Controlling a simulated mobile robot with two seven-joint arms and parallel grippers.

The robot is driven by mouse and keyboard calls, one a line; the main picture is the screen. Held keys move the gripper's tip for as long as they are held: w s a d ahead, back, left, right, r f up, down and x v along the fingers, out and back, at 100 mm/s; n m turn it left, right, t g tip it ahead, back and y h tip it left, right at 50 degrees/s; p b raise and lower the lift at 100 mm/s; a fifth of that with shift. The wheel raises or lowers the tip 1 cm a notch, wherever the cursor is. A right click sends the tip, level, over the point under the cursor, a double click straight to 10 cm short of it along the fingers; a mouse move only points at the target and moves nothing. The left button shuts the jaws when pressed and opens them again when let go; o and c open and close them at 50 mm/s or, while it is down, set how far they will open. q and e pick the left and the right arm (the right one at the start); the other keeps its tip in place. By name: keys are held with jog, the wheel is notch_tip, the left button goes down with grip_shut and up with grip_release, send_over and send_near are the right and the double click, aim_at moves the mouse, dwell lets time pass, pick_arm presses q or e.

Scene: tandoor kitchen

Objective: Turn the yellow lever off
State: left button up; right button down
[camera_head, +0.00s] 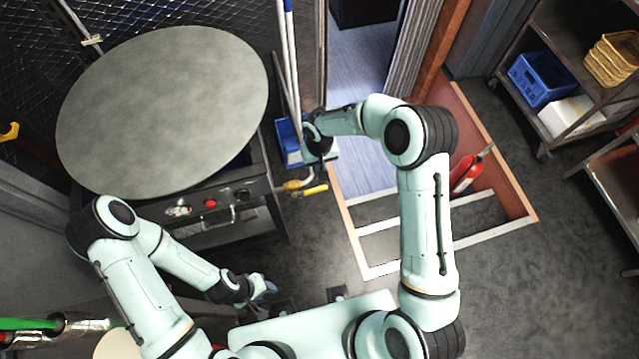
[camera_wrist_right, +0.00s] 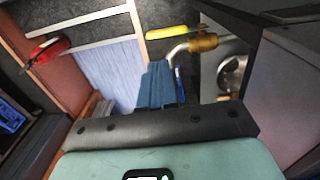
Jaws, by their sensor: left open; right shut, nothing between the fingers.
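The yellow lever (camera_head: 315,189) sticks out to the right of a brass valve (camera_head: 293,185) at the right side of the round-topped stove. In the right wrist view the lever (camera_wrist_right: 174,32) lies above and left of the brass fitting (camera_wrist_right: 203,43), on a bent pipe. My right gripper (camera_head: 323,157) is just above the lever in the head picture, apart from it. In its wrist view the blue-grey fingers (camera_wrist_right: 157,86) are shut and empty. My left gripper (camera_head: 266,290) is open and empty, low in front of the stove, well away from the lever.
The stove (camera_head: 165,110) has a large round top and a front panel with a red knob (camera_head: 210,203). A blue dustpan (camera_head: 288,138) and long handles stand behind my right gripper. A red extinguisher (camera_head: 464,174) is at the right. The floor right of the stove is partly clear.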

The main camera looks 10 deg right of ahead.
aim_at(320, 189)
notch_tip(320, 189, down, 13)
jog(key=shift+f+p, duration=0.1)
jog(key=shift+p, duration=0.4)
pick_arm(q)
jog(key=shift+w+r, duration=0.5)
jog(key=shift+r, duration=0.2)
